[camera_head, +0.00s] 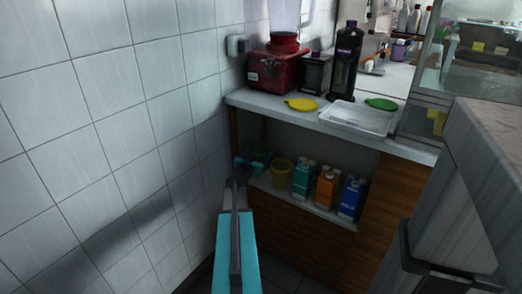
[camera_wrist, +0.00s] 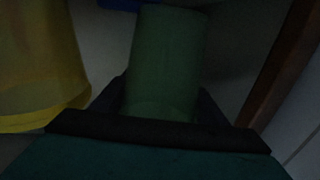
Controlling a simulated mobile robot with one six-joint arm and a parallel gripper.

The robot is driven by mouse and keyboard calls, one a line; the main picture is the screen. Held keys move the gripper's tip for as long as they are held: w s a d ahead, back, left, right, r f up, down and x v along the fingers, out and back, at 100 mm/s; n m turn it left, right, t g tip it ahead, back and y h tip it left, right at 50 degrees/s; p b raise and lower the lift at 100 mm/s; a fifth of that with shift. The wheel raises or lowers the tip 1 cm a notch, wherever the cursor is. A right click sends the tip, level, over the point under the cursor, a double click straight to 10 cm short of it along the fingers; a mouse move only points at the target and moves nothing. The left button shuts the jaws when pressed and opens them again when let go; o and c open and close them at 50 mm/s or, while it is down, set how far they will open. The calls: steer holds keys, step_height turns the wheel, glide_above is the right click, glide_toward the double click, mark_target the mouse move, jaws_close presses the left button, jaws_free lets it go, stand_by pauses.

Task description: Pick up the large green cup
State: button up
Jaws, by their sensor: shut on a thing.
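In the dark wrist view the large green cup (camera_wrist: 168,60) stands out as a plain green cylinder at the middle. My gripper (camera_wrist: 170,105) is shut on it, with one dark finger on each side of the cup near its lower end in the picture. In the head view my gripper (camera_head: 250,165) reaches into the left end of the open shelf under the counter. There I cannot make out the green cup clearly from the teal and dark parts of my gripper.
Several cartons (camera_head: 326,188) stand further right. The tiled wall (camera_head: 150,130) is close on the left. The counter (camera_head: 345,132) is above, holding a white tray (camera_head: 357,118).

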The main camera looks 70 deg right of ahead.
steer(key=shift+a+r, duration=0.1)
steer(key=shift+r, duration=0.25)
steer(key=w+a+p, duration=0.1)
steer(key=a+p, duration=1.8)
steer(key=a, duration=1.2)
steer(key=shift+w+a+f+p, duration=0.2)
steer(key=shift+w+a+p, duration=0.15)
steer(key=shift+w+a, duration=0.05)
